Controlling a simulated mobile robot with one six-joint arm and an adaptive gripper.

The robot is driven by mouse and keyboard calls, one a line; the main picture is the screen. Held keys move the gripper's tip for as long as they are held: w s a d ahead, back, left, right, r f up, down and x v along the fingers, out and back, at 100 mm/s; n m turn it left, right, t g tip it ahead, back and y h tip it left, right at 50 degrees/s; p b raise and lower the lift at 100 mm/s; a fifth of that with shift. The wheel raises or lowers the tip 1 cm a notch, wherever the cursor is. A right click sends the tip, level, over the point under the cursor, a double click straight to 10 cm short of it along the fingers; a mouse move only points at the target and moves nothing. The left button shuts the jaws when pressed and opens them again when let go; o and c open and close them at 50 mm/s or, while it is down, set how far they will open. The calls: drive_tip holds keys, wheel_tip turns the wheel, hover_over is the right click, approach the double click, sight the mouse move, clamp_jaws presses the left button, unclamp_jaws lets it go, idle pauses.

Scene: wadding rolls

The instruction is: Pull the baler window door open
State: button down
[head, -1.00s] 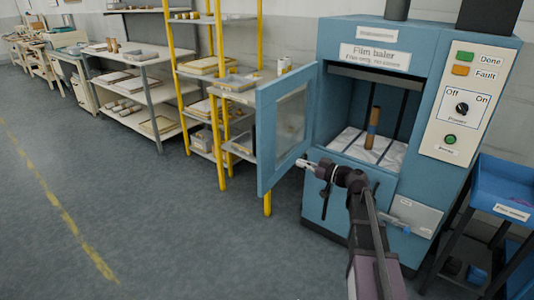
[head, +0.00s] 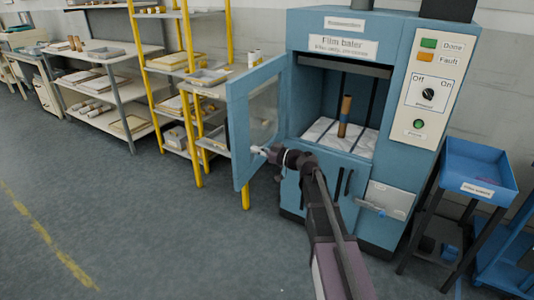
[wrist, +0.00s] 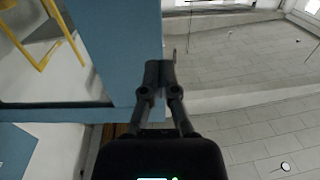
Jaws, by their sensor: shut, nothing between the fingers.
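The baler window door (head: 237,140) has a blue frame around a clear pane and stands swung wide open, out to the left of the film baler (head: 300,105). The baler's chamber is uncovered. My gripper (head: 262,150) is shut and empty, at the inner side of the door near its lower part. In the wrist view the closed fingertips (wrist: 159,72) lie over the edge of a blue frame part (wrist: 133,40). I cannot tell whether they touch it. The door's handle is not clearly visible.
Yellow-posted shelves (head: 196,100) stand behind the door. A blue tray stand (head: 480,170) is right of the baler. The floor at the left front (head: 120,220) is clear.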

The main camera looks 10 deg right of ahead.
sight(236, 144)
drive_tip(key=shift+x, duration=3.1)
drive_tip(key=shift+w+a, duration=0.1)
drive_tip(key=shift+w, duration=0.05)
